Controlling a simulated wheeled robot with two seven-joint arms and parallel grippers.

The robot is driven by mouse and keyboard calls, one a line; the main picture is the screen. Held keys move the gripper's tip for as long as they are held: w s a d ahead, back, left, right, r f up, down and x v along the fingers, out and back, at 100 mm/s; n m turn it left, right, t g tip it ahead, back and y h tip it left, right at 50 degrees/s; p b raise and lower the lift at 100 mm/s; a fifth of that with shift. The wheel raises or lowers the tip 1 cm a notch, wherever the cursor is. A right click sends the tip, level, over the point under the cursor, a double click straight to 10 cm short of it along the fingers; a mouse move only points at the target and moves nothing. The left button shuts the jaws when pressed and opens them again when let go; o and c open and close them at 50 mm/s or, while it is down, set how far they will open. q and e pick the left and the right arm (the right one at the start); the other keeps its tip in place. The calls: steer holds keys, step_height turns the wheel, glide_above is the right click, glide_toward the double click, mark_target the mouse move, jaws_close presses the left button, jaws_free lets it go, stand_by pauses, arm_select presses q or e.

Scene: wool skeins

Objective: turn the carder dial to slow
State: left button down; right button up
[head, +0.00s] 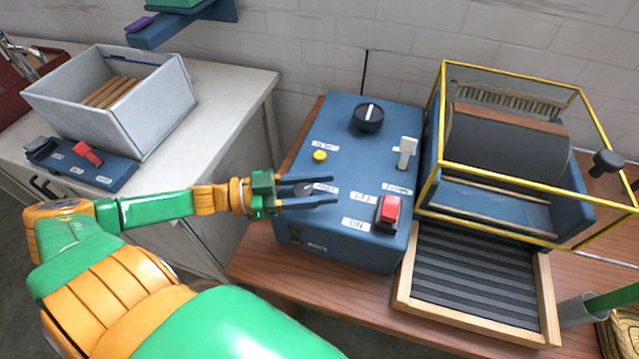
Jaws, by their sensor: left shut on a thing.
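The blue control box (345,245) stands on the wooden table, with labels on its top. My left gripper (318,190) reaches in from the left over the box's near left part. Its jaws are shut on a small dark knob (302,189), which the fingers partly hide, so its pointing direction cannot be told. A label (326,188) lies just right of it. A larger round black dial (368,116) with a white pointer line sits at the back of the box, apart from the gripper. My right gripper is not in view.
The box also has a yellow button (320,156), a pale lever (405,150) and a red rocker switch (388,211). The yellow-framed drum machine (510,140) stands close on the right. A grey bin (160,105) and a small blue panel (80,165) are on the left bench.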

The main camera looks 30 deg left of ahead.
mark_target(306, 184)
arm_select(q)
steer(key=n+t+y+p, duration=0.2)
steer(key=p, duration=0.1)
steer(key=a+n+t+y+p, duration=0.1)
steer(key=n+t+y+p, duration=0.1)
steer(key=y+p, duration=0.1)
steer(key=w+n+t+y+p, duration=0.1)
steer(key=n+t+y+p, duration=0.1)
steer(key=y+p, duration=0.1)
steer(key=shift+a+r+n+p, duration=0.15)
steer(key=shift+r+n+p, duration=0.15)
steer(key=shift+p, duration=0.2)
steer(key=n+y, duration=0.1)
steer(key=y+p, duration=0.1)
steer(key=n+y, duration=0.1)
steer(key=y, duration=0.1)
steer(key=shift+a+f+n+t+p, duration=0.25)
steer(key=shift+a+n+t+p, duration=0.05)
steer(key=shift+a+t+p, duration=0.1)
steer(key=shift+a+f+n+y+p, duration=0.15)
steer(key=shift+n+y, duration=0.45)
steer(key=shift+y, duration=0.4)
steer(key=shift+a+r+n+y+p, duration=0.1)
steer(key=shift+a+n+y+p, duration=0.1)
steer(key=shift+n+y, duration=0.6)
steer(key=shift+a+f+n+y+p, duration=0.15)
steer(key=shift+n+y, duration=0.25)
steer(key=shift+y, duration=1.1)
steer(key=shift+c, duration=1.9)
jaws_free()
